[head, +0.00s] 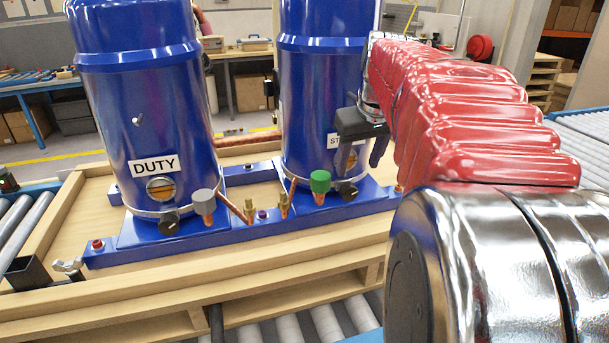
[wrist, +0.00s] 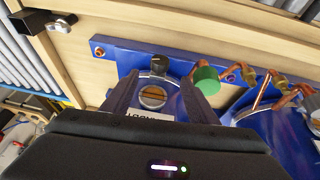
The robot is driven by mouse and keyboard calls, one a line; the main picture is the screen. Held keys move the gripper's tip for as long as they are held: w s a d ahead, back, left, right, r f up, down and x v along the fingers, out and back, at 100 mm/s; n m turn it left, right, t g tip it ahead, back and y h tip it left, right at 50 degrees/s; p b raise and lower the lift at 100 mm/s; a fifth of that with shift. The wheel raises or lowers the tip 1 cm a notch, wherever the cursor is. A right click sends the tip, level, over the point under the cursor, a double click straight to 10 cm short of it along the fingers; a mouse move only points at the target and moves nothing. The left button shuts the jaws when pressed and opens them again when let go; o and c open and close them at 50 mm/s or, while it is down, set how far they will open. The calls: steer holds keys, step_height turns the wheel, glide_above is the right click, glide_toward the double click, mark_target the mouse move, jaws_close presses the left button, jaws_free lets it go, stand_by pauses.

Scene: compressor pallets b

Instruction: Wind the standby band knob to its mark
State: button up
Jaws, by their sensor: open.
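The standby compressor (head: 305,110) is a tall blue cylinder on the right; its label is partly hidden behind my gripper. Its black band knob (head: 347,190) sits low on the front, on the metal band below the round sight glass. In the wrist view the knob (wrist: 159,65) lies just beyond the fingertips, between their lines, with the sight glass (wrist: 153,97) nearer. My gripper (head: 360,159) is open and empty, above the knob in the head view and apart from it. It also shows in the wrist view (wrist: 160,82). I cannot make out the knob's mark.
The duty compressor (head: 145,120) stands left with its own black knob (head: 170,225). A green cap (head: 320,182) on copper pipe sits close beside the standby knob. A grey cap (head: 203,202) and brass fittings stand between the compressors. A clamp (head: 68,267) is at the wooden pallet's left edge.

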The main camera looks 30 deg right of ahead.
mark_target(351, 187)
steer(key=x, duration=1.1)
steer(key=shift+w, duration=0.1)
steer(key=shift+c, duration=0.4)
steer(key=c, duration=1)
